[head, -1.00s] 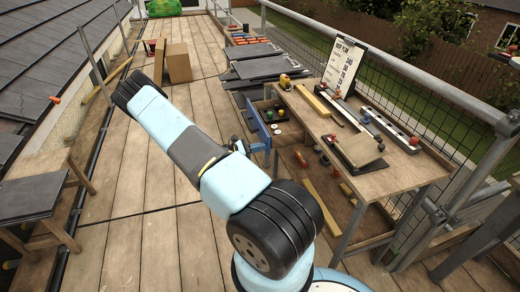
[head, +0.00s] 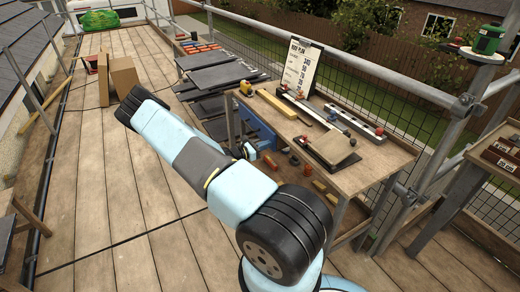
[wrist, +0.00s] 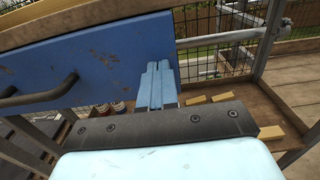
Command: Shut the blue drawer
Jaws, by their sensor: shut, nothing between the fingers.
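The blue drawer (head: 264,134) is under the top of the wooden workbench, and its inside no longer shows in the head view. Its scuffed blue front (wrist: 115,58) fills the upper left of the wrist view, with a dark bar handle (wrist: 40,94) at the left. I cannot tell whether the front is fully flush. My gripper (head: 253,152) is low in front of the drawer, partly hidden by my arm. In the wrist view its blue fingers (wrist: 158,85) are together and empty, overlapping the right end of the front. Contact is not clear.
The workbench top (head: 345,178) holds a clipboard sign (head: 300,65), a long level and small tools. A lower shelf beneath has loose pieces. Dark slates (head: 222,77) lie beyond the bench. Scaffold rails run along the right. The plank deck at left is mostly clear.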

